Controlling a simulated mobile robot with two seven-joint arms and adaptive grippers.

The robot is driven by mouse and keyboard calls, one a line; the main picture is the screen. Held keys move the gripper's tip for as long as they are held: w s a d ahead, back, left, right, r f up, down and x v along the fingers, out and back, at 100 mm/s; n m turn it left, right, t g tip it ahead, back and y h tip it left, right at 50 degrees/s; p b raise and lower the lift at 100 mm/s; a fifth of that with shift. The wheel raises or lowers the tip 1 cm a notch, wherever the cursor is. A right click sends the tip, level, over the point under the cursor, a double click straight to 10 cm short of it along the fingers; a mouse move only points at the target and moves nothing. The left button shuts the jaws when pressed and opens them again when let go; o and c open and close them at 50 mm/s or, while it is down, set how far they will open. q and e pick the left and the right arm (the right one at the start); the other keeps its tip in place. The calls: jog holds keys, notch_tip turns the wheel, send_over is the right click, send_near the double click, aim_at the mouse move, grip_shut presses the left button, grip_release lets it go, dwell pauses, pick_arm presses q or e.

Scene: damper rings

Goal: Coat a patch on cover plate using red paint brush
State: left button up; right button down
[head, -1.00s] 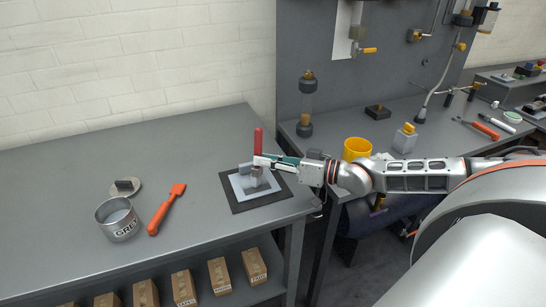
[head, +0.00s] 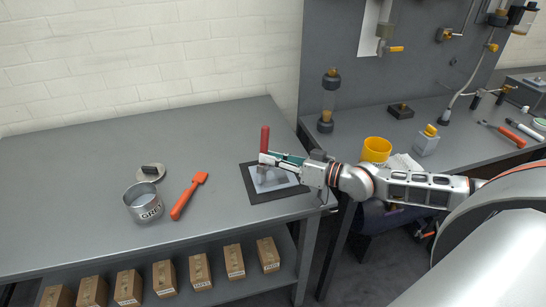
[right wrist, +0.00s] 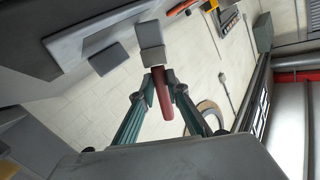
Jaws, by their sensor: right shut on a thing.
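The cover plate (head: 285,183) is a light grey slab on a dark mat (head: 252,192) at the right end of the grey bench. It also shows in the right wrist view (right wrist: 75,45), at upper left, with a grey block (right wrist: 110,60) on its face. My right gripper (head: 265,159) is shut on the brush's red handle (head: 265,138), which stands upright over the plate's left part. In the right wrist view the handle (right wrist: 164,102) lies between both fingers, and a grey blocky head (right wrist: 151,45) extends beyond them. Whether the head touches the plate is unclear. My left gripper is not in view.
A metal can marked GREY (head: 143,205), a round lid (head: 150,174) and an orange brush-like tool (head: 188,196) are on the bench's left. Several boxes (head: 164,278) fill the shelf below. A yellow cup (head: 376,150) stands on the right bench. The bench's back is clear.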

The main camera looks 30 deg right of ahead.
aim_at(266, 148)
notch_tip(266, 148, up, 3)
jog(key=shift+p, duration=1.15)
notch_tip(266, 148, up, 3)
jog(key=shift+p, duration=1.15)
notch_tip(266, 148, up, 3)
jog(key=shift+p, duration=1.05)
jog(key=shift+d, duration=0.1)
